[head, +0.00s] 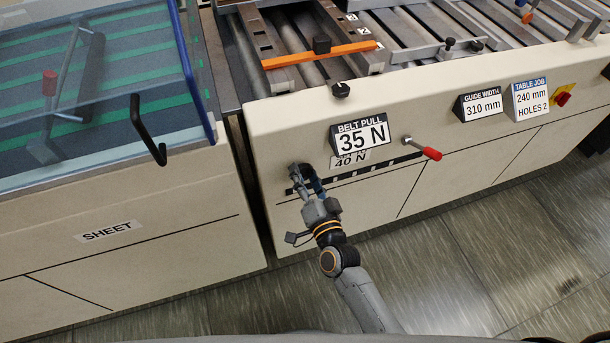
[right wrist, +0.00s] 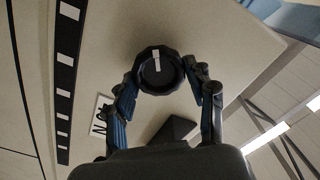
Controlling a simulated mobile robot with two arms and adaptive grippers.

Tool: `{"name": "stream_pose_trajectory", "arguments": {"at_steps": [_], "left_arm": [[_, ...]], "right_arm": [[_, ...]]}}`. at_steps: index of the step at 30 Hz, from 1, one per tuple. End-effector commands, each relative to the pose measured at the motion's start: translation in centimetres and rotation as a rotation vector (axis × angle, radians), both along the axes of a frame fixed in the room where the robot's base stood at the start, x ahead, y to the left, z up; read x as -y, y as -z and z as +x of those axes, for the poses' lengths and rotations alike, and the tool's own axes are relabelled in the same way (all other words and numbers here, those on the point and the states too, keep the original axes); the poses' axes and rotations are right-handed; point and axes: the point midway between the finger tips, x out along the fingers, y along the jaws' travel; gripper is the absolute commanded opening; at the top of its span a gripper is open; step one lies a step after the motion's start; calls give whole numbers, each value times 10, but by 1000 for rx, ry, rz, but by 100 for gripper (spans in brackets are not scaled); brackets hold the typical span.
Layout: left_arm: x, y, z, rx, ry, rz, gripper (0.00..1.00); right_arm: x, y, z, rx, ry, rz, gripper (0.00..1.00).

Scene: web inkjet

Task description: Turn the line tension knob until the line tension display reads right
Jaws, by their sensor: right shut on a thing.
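The line tension knob is the dark round knob (right wrist: 158,72) with a white mark on its face, in the right wrist view. In the head view it is mostly hidden behind my right gripper (head: 303,175), on the front panel of the machine. The gripper's two fingers are on opposite sides of the knob and shut on it. The display (head: 361,138) up and right of the knob is headed BELT PULL and reads 35 N. A small plate (head: 350,159) below it says 40 N. My left gripper is not in view.
A red-handled lever (head: 424,149) sticks out right of the display. Further right are a GUIDE WIDTH 310 mm display (head: 482,104) and a TABLE JOB card (head: 530,97) reading 240 mm, HOLES 2. A black handle (head: 147,130) juts from the glass cover at left.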

Motion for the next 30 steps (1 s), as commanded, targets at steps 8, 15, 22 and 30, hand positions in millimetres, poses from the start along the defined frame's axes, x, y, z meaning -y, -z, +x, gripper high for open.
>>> {"name": "stream_pose_trajectory", "arguments": {"at_steps": [8, 15, 22, 30], "left_arm": [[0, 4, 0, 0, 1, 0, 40], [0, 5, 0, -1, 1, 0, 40], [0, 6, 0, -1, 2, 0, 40], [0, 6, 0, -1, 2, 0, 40]], "right_arm": [[1, 1, 0, -61, 1, 190, 23], [1, 2, 0, -93, 1, 285, 23], [1, 2, 0, -104, 1, 321, 23], [1, 2, 0, -105, 1, 324, 23]]}}
